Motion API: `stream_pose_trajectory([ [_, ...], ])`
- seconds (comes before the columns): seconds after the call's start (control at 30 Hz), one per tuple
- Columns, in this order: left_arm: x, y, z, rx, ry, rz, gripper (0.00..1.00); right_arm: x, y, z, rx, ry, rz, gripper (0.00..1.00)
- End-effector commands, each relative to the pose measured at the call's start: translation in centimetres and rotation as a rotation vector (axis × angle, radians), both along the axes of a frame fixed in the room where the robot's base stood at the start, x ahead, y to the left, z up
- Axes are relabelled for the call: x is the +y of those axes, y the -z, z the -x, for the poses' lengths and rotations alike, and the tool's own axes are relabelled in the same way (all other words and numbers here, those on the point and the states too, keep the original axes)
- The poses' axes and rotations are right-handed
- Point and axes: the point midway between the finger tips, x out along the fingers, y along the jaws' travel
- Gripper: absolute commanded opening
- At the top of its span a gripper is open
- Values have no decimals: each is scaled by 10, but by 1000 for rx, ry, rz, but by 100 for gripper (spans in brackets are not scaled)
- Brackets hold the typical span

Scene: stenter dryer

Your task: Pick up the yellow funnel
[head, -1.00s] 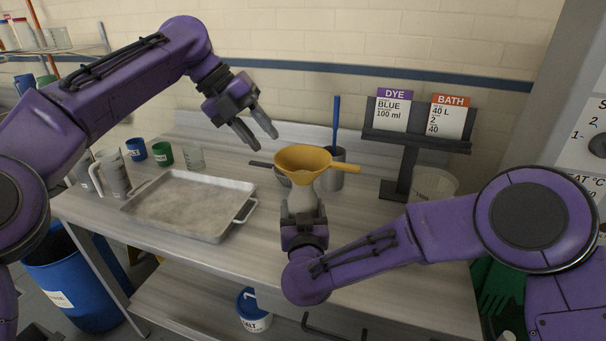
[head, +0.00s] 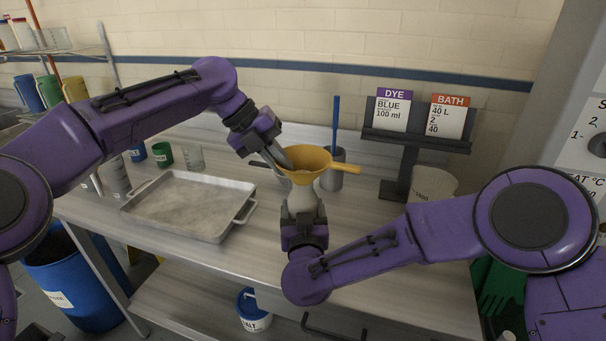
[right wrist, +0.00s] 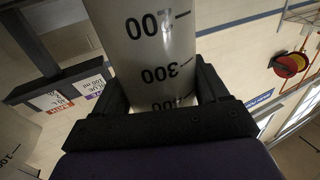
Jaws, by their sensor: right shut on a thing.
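The yellow funnel (head: 318,166) sits upright on top of a pale graduated vessel (head: 301,198), its handle pointing right. My right gripper (head: 303,216) is shut on this vessel. The right wrist view shows the vessel (right wrist: 155,45) between the fingers, with printed marks such as 200 and 300; the funnel is out of that view. My left gripper (head: 275,160) is at the funnel's left rim, its fingers apart, one reaching over the bowl and the other on the outer side. Whether they touch the rim I cannot tell.
A grey container (head: 333,180) stands just behind the funnel. A card stand (head: 405,165) and a white tub (head: 434,184) are at right.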

Motion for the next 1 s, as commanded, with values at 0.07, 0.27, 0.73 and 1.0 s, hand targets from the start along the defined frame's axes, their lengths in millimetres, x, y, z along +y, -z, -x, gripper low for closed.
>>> stream_pose_trajectory([
  [0.07, 0, 1, 0, 1, -1, -2, 0, 0, 0, 0, 0, -1, 0, 34],
  [0.27, 1, -3, -1, -1, -1, -2, 0, 0, 0, 0, 0, -1, 0, 34],
  [0.73, -1, -91, -1, 0, 0, -2, 0, 0, 0, 0, 0, 0, 0, 34],
  [1.0, 0, -99, 0, 0, 0, -1, 0, 0, 0, 0, 0, 0, 0, 34],
])
